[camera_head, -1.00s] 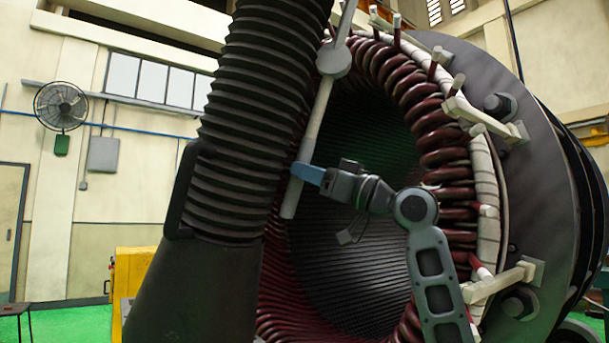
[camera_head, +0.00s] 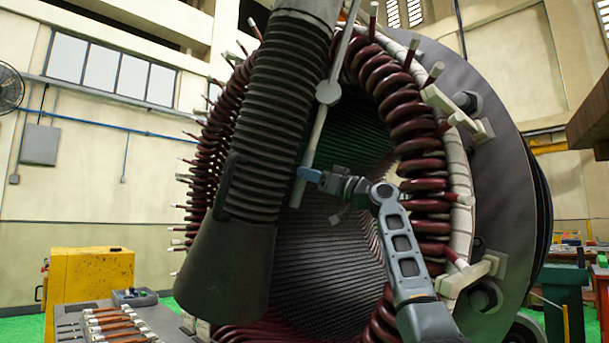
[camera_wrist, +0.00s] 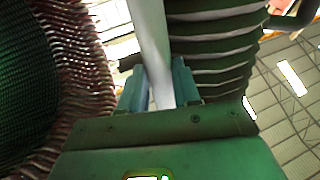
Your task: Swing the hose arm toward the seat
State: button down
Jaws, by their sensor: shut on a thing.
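The hose arm has a thick black ribbed hose (camera_head: 275,130) that ends in a dark flared hood (camera_head: 225,265) at the lower left. A pale straight rod (camera_head: 320,125) with a round joint runs alongside the hose on its right. My gripper (camera_head: 309,175) is shut on the rod near its lower end. In the wrist view the rod (camera_wrist: 150,40) passes between the two teal fingers (camera_wrist: 158,95), with the ribbed hose (camera_wrist: 210,45) just to the right. I cannot make out which thing is the seat.
The big round stator (camera_head: 420,150) with dark red coils and pale pegs stands close behind my arm. A yellow cabinet (camera_head: 92,275) and a bench with copper-coloured bars (camera_head: 120,325) stand at the lower left. Green bins (camera_head: 563,285) stand at the right.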

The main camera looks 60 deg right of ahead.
jog(key=shift+w+d, duration=0.3)
jog(key=shift+d, duration=0.6)
jog(key=c, duration=0.8)
grip_release()
jog(key=shift+s, duration=0.1)
jog(key=a+b+v, duration=0.1)
jog(key=v, duration=0.6)
jog(key=shift+s+d+f+b, duration=0.3)
jog(key=shift+d+b, duration=0.1)
jog(key=shift+d, duration=0.1)
